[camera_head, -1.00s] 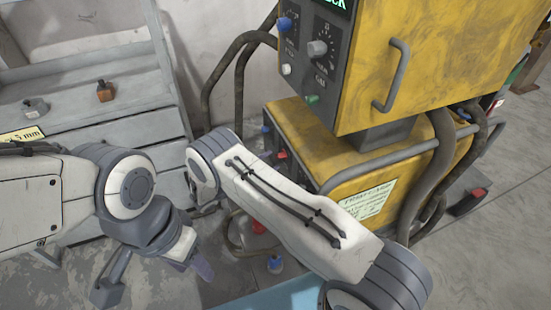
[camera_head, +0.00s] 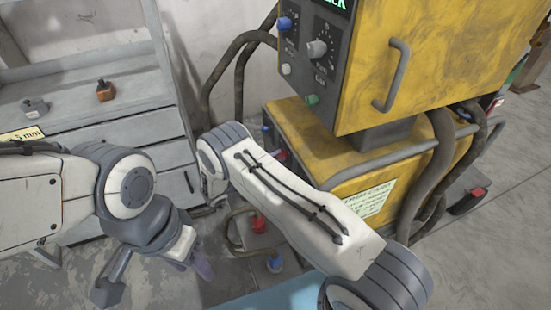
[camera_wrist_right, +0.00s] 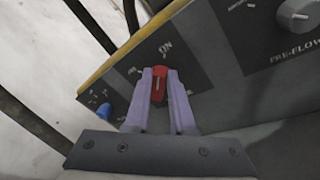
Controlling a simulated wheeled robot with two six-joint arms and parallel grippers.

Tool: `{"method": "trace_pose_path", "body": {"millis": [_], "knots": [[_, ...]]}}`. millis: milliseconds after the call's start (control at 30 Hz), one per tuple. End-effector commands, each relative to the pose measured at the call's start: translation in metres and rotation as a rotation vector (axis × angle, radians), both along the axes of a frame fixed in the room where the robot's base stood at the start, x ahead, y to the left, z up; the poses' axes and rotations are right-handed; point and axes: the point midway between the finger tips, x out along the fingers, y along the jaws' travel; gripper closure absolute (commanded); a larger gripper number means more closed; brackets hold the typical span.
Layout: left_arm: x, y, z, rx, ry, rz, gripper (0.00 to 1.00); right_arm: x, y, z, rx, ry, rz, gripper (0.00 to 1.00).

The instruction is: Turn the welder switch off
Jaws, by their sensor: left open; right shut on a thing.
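The red welder switch (camera_wrist_right: 158,84) sits on a dark panel in the right wrist view, below a white "ON" mark. A smaller mark on its left is too blurred to read. My right gripper (camera_wrist_right: 160,98) has its two purple fingers closed on the switch's sides. The switch's upper end points up towards "ON", with a slight tilt. In the head view my right forearm hides the right gripper. The yellow welder (camera_head: 300,127) stands behind that forearm. My left gripper (camera_head: 155,276) is open and empty at the lower left, away from the welder.
A larger yellow unit (camera_head: 440,60) with a handle stands above the welder. A blue knob (camera_wrist_right: 115,110) and a grey pre-flow knob (camera_wrist_right: 298,14) flank the switch. Dark hoses (camera_head: 440,160) run beside the welder. A grey drawer cabinet (camera_head: 140,125) stands at the left.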

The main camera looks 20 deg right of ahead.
Motion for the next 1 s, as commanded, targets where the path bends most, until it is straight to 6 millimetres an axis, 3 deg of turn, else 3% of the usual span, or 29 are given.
{"method": "trace_pose_path", "body": {"millis": [367, 1000], "knots": [[0.000, 0.000, 0.002, 0.000, 0.000, 0.000, 0.50, 0.002, 0.001, 0.004, -0.005, 0.175, 0.001, 1.00], [0.000, 0.000, -0.001, 0.000, 0.000, 0.000, 0.50, 0.013, 0.001, 0.008, -0.024, 0.771, 0.000, 1.00]]}}
